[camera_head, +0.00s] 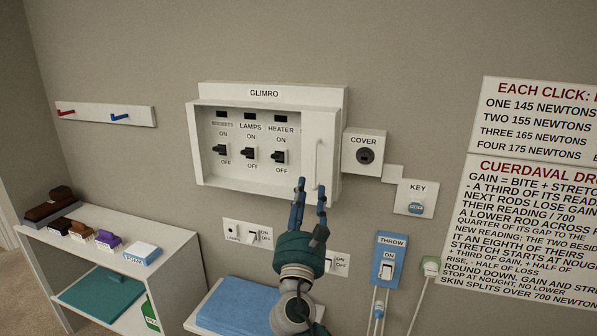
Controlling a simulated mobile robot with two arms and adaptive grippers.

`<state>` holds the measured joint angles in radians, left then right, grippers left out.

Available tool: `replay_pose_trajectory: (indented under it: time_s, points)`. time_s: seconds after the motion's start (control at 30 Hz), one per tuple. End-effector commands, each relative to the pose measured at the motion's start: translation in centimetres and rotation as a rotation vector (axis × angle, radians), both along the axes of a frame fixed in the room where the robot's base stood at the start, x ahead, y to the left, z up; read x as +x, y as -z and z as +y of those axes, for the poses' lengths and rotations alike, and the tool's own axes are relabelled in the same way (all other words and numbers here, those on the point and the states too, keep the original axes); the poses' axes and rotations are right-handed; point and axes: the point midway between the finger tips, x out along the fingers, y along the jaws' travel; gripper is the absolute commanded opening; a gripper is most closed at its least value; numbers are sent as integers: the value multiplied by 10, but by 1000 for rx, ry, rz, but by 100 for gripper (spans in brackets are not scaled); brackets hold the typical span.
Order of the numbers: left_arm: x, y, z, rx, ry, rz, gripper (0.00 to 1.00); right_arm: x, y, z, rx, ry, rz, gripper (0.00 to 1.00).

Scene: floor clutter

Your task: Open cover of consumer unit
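The white consumer unit (225,188), marked GLIMRO, is on the wall at the middle. Its front shows three dark switches, labelled SOCKETS, LAMPS and HEATER, with nothing visible in front of them. A white panel (327,150) with a vertical handle (317,163) is at the unit's right side; it looks like the cover, and I cannot tell exactly how it is hinged or slid. My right gripper (311,190) points up just below the handle, fingers apart with nothing visible between them. I cannot tell whether a finger touches the handle. My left gripper is out of view.
A COVER box (363,165) with a dark round knob (365,156) adjoins the unit's right. A KEY box (415,194) and a blue THROW switch (388,258) are farther right. A shelf (110,238) with small coloured blocks stands left. Wall sockets (247,234) sit below the unit.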

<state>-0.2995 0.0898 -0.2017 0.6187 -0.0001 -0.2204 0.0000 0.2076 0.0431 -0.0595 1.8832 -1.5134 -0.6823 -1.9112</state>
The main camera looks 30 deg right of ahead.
Motion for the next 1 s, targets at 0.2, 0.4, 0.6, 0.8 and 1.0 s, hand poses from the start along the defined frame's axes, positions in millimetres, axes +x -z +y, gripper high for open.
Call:
replay_pose_trajectory:
  time_s: [0.2, 0.4, 0.6, 0.8, 1.0]
  points:
    - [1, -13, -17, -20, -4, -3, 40, 26, -17, -20, -1, 0, 1, 34]
    - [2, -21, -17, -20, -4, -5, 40, 54, -31, -42, 1, -2, 1, 34]
    - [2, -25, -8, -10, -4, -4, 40, 71, -38, -55, 2, -3, 1, 34]
    - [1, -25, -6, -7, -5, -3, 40, 76, -38, -59, 4, -4, 2, 34]
    - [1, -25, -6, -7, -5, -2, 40, 75, -38, -58, 4, -4, 2, 30]
